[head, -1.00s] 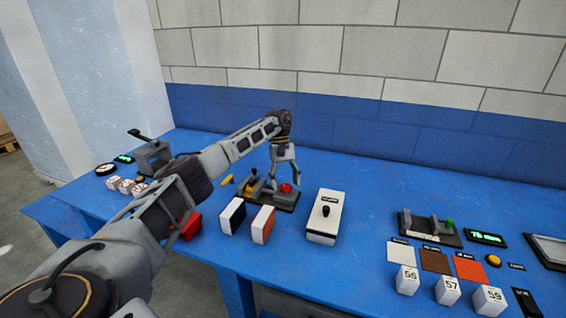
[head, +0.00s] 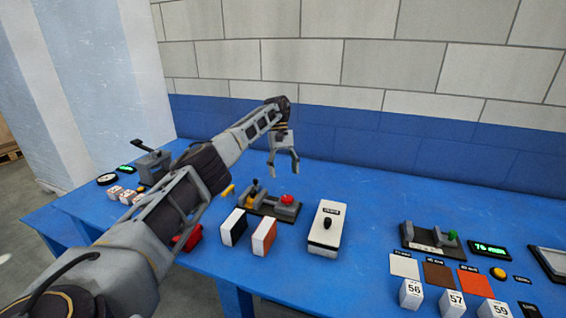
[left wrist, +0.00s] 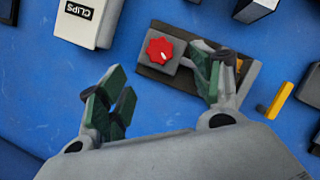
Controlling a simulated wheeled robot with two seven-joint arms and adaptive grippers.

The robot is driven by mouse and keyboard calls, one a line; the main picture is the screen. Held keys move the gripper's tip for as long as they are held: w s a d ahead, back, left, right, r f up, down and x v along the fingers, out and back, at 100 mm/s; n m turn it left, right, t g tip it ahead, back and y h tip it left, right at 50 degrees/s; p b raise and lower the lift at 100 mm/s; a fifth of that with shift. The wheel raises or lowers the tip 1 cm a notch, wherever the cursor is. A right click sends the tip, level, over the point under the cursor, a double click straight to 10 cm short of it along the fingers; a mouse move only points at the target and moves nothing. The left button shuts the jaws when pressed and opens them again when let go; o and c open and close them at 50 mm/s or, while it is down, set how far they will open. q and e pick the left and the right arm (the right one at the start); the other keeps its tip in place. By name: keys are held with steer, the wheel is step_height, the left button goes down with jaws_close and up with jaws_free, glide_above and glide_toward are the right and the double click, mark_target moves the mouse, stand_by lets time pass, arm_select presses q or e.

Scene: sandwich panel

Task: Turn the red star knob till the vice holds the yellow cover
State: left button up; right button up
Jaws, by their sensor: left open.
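The red star knob (head: 288,199) sits at the right end of a small grey vice on a dark base (head: 268,208); both show in the left wrist view, the knob (left wrist: 160,51) in full. A small yellow piece (left wrist: 239,66), perhaps the cover, shows at the vice's other end, partly hidden behind my finger; I cannot tell whether the jaws touch it. My left gripper (head: 284,174) is open and empty above the vice, apart from the knob. In the left wrist view its fingers (left wrist: 164,88) are spread wide. My right gripper is not in view.
A yellow bar (left wrist: 280,101) lies beside the vice. Black-and-white (head: 233,227) and orange-and-white (head: 264,237) blocks stand in front. A white box labelled CLIPS (left wrist: 83,20) is to the right in the head view. A second fixture with a green knob (head: 453,235) stands farther right.

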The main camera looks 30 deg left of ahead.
arm_select(q)
steer(key=shift+v, duration=1.35)
steer(key=shift+r, duration=0.1)
steer(key=shift+r, duration=0.1)
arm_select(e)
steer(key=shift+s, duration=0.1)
arm_select(q)
step_height(320, 180, up, 22)
steer(key=p, duration=2.2)
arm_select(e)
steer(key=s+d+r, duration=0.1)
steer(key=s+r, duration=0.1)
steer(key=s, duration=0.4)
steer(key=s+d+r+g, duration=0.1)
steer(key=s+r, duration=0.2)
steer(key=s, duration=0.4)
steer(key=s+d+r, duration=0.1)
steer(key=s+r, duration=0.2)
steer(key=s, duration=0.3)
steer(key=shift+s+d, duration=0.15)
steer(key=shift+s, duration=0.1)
